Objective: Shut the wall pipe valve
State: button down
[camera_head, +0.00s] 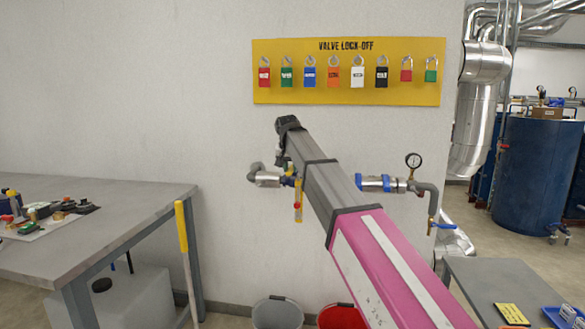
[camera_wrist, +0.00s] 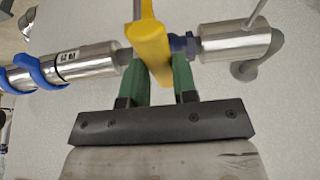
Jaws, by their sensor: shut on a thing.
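The wall pipe valve sits in a short silver pipe run on the white wall. In the wrist view its yellow lever handle (camera_wrist: 151,38) stands crosswise to the pipe, its near end toward the camera. My gripper (camera_wrist: 160,72) has its two green fingers on either side of this handle and is shut on it. A blue fitting (camera_wrist: 184,45) shows beside the handle. In the head view my arm crosses in front of the pipe and hides the valve's middle and my gripper. A slim yellow piece (camera_head: 298,198) hangs down just left of my arm.
A pressure gauge (camera_head: 413,160) and a blue-handled tap (camera_head: 441,226) are right of my arm. A yellow lock-off board (camera_head: 350,97) with several padlocks hangs above. A workbench (camera_head: 100,220) stands left, a grey table (camera_head: 480,275) right. Two buckets, grey (camera_head: 278,313) and red (camera_head: 340,318), stand below.

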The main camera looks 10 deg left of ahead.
jog(key=shift+a, duration=0.1)
jog(key=c, duration=0.9)
grip_release()
jog(key=v, duration=1)
jog(key=shift+s+r, duration=0.25)
jog(key=shift+r, duration=0.1)
